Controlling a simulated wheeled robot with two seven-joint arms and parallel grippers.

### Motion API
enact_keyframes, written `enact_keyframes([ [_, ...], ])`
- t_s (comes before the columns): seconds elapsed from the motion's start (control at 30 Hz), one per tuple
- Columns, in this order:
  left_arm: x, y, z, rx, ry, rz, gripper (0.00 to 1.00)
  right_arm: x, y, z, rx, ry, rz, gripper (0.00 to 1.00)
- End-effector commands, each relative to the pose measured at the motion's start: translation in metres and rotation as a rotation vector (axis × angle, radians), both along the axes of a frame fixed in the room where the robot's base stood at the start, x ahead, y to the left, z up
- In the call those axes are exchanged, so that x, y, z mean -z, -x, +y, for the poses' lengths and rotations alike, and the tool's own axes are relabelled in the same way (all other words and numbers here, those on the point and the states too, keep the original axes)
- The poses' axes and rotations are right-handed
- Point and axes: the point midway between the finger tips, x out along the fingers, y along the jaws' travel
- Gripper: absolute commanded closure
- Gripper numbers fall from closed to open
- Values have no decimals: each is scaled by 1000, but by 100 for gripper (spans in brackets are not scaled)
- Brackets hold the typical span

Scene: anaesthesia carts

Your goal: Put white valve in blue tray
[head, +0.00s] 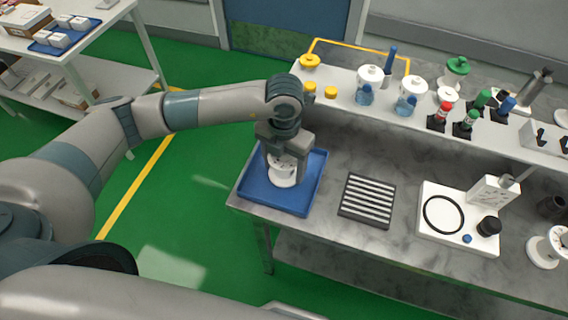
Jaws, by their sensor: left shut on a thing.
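The blue tray (300,200) lies on the left end of the grey bench top. My left gripper (285,158) points down over the tray and is shut on the white valve (283,176). The valve is a short white round piece, and its upper part is hidden by the fingers. It is within the tray's outline; I cannot tell whether it touches the tray floor. My right gripper is not in view; a grey arm link of mine crosses the bottom of the picture.
A black slatted block (367,200) lies right of the tray. Beyond it stands a white device (452,237) with a black ring. The raised back shelf (400,112) holds jars and coloured fittings. A white side table (95,35) is at upper left.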

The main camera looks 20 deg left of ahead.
Motion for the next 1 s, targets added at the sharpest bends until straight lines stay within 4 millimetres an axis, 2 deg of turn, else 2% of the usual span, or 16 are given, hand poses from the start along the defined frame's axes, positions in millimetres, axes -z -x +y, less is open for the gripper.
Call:
enact_keyframes([
  [0.07,3,0,0,0,0,-1,70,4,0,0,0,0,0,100],
  [0.1,2,0,0,0,0,0,29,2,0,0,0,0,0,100],
  [0.17,2,0,0,0,0,0,17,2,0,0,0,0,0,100],
  [0.67,-5,-1,0,1,0,-2,17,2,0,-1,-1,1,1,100],
  [0.87,-28,-1,-1,1,2,-5,17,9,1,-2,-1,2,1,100],
  [1.0,-53,-2,-1,0,1,-6,17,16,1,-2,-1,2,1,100],
])
